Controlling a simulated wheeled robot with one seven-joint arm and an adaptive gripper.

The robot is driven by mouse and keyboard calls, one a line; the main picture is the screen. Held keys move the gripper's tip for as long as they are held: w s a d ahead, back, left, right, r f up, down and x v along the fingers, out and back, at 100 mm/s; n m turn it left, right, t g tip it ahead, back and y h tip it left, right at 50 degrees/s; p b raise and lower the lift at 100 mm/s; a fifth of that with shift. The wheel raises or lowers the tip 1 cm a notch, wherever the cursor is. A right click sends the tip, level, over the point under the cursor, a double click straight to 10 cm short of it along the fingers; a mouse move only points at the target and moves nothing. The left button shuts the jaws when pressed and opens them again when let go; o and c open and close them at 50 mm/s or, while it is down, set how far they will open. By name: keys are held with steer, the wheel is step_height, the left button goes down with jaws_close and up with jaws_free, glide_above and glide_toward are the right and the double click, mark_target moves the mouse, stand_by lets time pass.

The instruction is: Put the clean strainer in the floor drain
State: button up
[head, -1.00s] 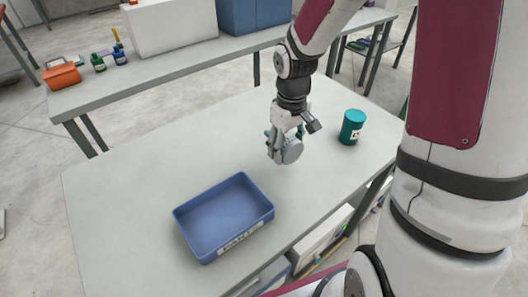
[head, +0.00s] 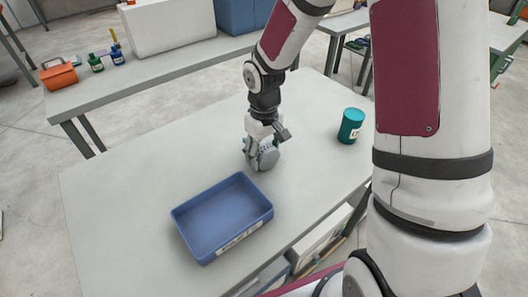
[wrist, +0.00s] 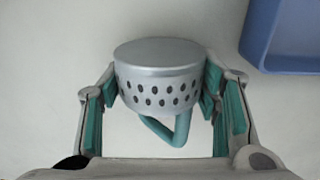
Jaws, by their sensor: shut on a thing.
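No floor drain shows in either view.
The blue tray (head: 202,253) with a white label stands empty on the table's front half. A teal can (head: 350,126) stands at the right. A back bench (head: 165,62) holds an orange box, small bottles and a white box. The table's left side is clear.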

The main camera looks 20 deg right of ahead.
steer(key=shift+f, duration=0.1)
steer(key=o, duration=1.1)
steer(key=shift+c, duration=0.2)
steer(key=shift+o, duration=1.3)
